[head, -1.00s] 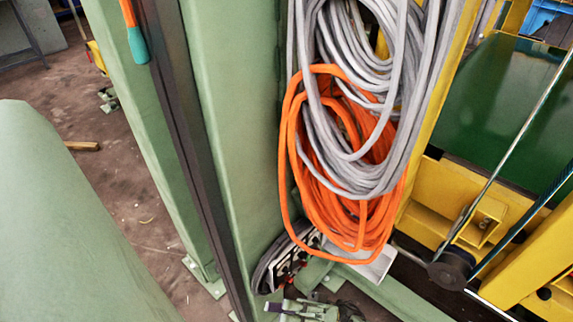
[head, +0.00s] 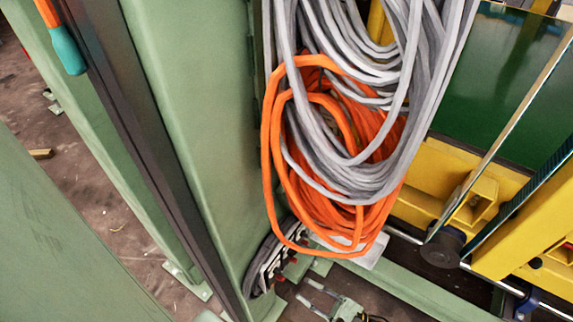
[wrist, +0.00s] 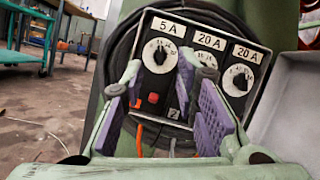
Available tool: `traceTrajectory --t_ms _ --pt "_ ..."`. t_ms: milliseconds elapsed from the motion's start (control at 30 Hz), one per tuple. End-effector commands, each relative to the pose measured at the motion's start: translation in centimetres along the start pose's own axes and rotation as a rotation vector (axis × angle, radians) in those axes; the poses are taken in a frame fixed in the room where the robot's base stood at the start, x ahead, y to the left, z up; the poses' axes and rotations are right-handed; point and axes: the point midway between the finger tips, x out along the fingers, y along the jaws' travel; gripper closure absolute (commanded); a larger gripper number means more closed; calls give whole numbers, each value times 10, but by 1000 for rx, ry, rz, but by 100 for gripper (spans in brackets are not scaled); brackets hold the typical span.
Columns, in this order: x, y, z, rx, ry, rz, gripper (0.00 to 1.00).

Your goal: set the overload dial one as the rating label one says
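A panel (wrist: 250,88) with three labels fills the upper middle of the wrist view. The left label (wrist: 168,27) reads 5 A; the middle (wrist: 209,40) and right (wrist: 247,53) labels read 20 A. Each has a white-scaled dial below. The left dial (wrist: 160,54) lies between my fingertips in the picture; its exact setting is too small to read. The middle dial is partly hidden by my right finger. The right dial (wrist: 238,80) is clear. My gripper (wrist: 161,75) is open and empty, with purple pads; contact with the panel cannot be told. It also shows in the head view (head: 328,298).
Orange cable (head: 330,210) and grey cable (head: 385,165) loops hang above the panel in the head view. A green column (head: 190,130) stands left of them. A red button (wrist: 153,98) sits below the left dial. Yellow machinery (head: 470,190) is at right.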

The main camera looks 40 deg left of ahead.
Motion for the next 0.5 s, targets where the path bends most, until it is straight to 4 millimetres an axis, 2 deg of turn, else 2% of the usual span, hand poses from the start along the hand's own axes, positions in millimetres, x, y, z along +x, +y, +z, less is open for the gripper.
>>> traceTrajectory --t_ms 33,200,333,500 --pt "14 -1 5 0 -4 0 72" --pt "45 -1 4 -2 -4 0 72" --pt "63 -1 3 -2 -3 0 72" --pt "74 0 2 -2 -2 0 72"
